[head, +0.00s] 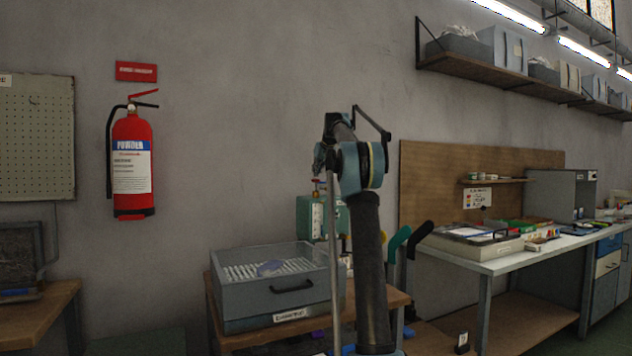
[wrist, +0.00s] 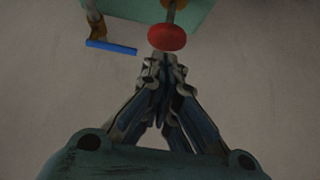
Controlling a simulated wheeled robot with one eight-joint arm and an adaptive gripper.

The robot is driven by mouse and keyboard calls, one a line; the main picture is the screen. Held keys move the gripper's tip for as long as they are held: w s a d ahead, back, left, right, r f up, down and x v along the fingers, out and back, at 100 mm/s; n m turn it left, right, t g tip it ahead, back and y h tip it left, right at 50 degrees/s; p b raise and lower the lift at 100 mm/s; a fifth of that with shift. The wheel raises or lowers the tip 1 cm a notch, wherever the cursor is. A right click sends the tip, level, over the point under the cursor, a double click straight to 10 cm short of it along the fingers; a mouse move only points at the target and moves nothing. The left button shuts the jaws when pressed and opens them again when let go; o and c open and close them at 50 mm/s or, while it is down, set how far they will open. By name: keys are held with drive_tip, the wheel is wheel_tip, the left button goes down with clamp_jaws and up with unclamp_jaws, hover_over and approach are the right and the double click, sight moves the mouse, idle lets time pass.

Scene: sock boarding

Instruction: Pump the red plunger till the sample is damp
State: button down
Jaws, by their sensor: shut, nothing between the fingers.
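The red plunger knob (wrist: 167,37) sits just ahead of my gripper (wrist: 163,65) in the wrist view. The gripper's fingertips are together with nothing between them, close to the knob's near edge; I cannot tell whether they touch it. A grey box with a clear lid (head: 262,308) stands left of the housing.
A blue-handled lever (wrist: 110,47) is left of the knob in the wrist view. The box and housing share a wooden bench (head: 385,300). A white-topped workbench (head: 500,262) stands right. A fire extinguisher (head: 132,160) hangs on the left wall.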

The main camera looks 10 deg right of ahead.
drive_tip(key=v, duration=1)
drive_tip(key=shift+f, duration=0.1)
idle(0.4)
drive_tip(key=s+a+f+g, duration=0.1)
drive_tip(key=s+f, duration=0.6)
drive_tip(key=s, duration=0.4)
drive_tip(key=s+a+f+m+g+h, duration=0.1)
drive_tip(key=s+f, duration=0.5)
drive_tip(key=s, duration=0.5)
drive_tip(key=s+a+f+g, duration=0.1)
drive_tip(key=s+a+f, duration=0.1)
drive_tip(key=s+f, duration=0.7)
drive_tip(key=s+d+f+m+g+h, duration=0.1)
drive_tip(key=s+d+f+m+g, duration=0.1)
drive_tip(key=s+f, duration=3.1)
drive_tip(key=shift+s+g+h, duration=0.4)
drive_tip(key=shift+s+g, duration=0.3)
